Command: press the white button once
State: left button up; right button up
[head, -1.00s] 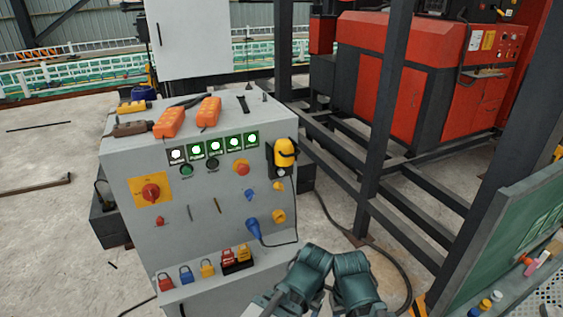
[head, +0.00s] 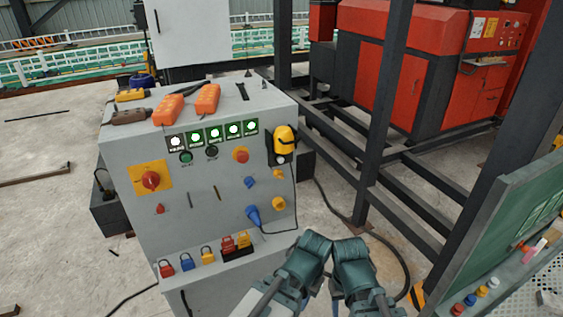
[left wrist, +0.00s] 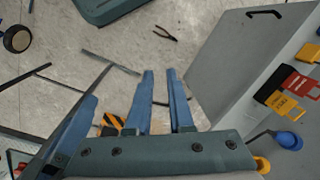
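A row of small lit round buttons runs along the upper front of the grey control cabinet (head: 200,225). The leftmost, the white button (head: 176,141), glows white on a dark plate; the others sit on green plates. Nothing touches it. My two teal arms show at the bottom middle, right of the cabinet and well away from the button. In the left wrist view my left gripper (left wrist: 160,72) has two blue fingers with a gap between them, floor visible through it, and nothing held. The right gripper's fingers cannot be made out clearly.
A red rotary switch (head: 151,180), a red knob (head: 241,154), blue and yellow plugs and several padlocks (head: 187,262) are on the cabinet front. Orange boxes (head: 168,109) lie on top. Dark steel posts (head: 385,100) and a green board (head: 500,215) stand to the right.

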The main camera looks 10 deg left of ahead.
pick_arm(q)
grip_shut()
dwell(1.0)
